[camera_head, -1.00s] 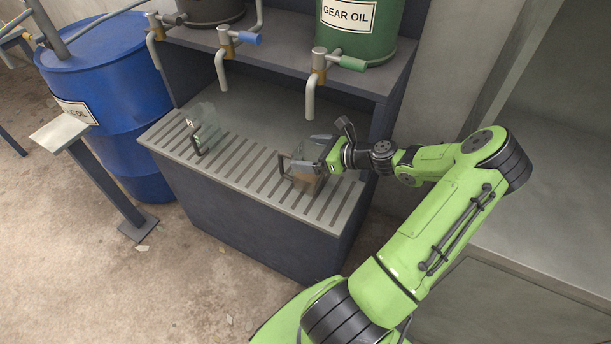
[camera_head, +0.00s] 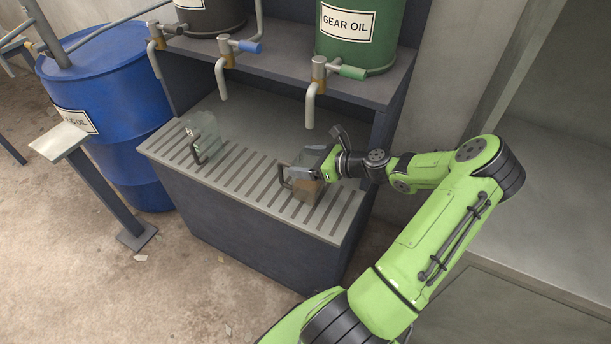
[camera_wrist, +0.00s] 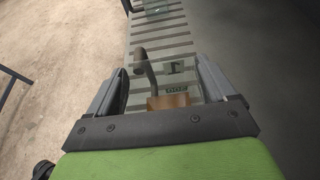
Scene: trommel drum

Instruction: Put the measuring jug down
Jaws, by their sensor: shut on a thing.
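The measuring jug (camera_head: 306,189) is clear with a dark handle on its left and brown liquid low inside. In the head view it is upright over the right part of the slatted drip grate (camera_head: 246,186), at or just above the slats; I cannot tell if it touches them. My gripper (camera_head: 304,174) is shut around the jug from the right. In the wrist view the jug (camera_wrist: 172,78) sits between the two fingers of my gripper (camera_wrist: 160,82), its handle pointing away and brown liquid at the near side.
A second clear jug (camera_head: 206,137) with a dark handle stands on the grate's left part. Several taps hang above, one under the green gear oil drum (camera_head: 358,35). A blue drum (camera_head: 110,110) stands at left. Middle slats are bare.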

